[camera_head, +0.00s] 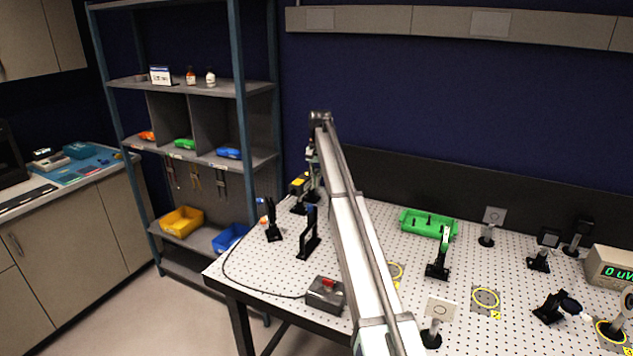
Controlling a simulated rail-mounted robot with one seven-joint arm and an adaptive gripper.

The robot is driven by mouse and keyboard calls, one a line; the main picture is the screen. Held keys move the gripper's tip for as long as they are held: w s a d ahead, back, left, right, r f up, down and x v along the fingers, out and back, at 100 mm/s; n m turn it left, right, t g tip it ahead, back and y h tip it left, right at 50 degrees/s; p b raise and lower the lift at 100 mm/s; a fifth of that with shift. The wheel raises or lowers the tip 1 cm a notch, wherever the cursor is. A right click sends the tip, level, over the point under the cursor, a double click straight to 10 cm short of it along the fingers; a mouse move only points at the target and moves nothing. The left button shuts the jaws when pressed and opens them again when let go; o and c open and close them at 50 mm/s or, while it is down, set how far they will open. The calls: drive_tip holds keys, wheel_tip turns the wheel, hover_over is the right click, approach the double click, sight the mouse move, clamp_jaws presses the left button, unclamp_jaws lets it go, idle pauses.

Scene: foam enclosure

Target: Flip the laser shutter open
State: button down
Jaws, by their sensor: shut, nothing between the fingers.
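My arm reaches from the bottom of the view up over the optical table, and its far end bends down at the table's back left. My gripper (314,188) hangs there, small and dark, shut and empty, partly hidden by my arm. It is close to a black laser-like box (298,185) with a yellow label; I cannot tell whether they touch. In front stands a black upright mount (308,236), and a smaller black mount (273,221) is to its left. I cannot tell for sure which part is the laser shutter or how its flap stands.
The perforated table (262,275) holds a cabled control box (326,294) with a red switch, a green tray (428,224), several optic mounts and a meter (609,268) at the right. A shelf rack (238,90) stands close to the table's left edge.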

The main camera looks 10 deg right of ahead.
sight(311, 214)
drive_tip(key=s+f+p, duration=0.1)
drive_tip(key=s+a+f+p, duration=0.1)
drive_tip(key=s, duration=0.1)
drive_tip(key=s+a+f, duration=0.1)
drive_tip(key=f, duration=0.1)
drive_tip(key=shift+s+p, duration=0.3)
drive_tip(key=shift+p, duration=0.1)
drive_tip(key=s+a, duration=0.1)
drive_tip(key=s, duration=0.1)
drive_tip(key=s+a, duration=0.2)
drive_tip(key=shift+s, duration=0.15)
idle(0.3)
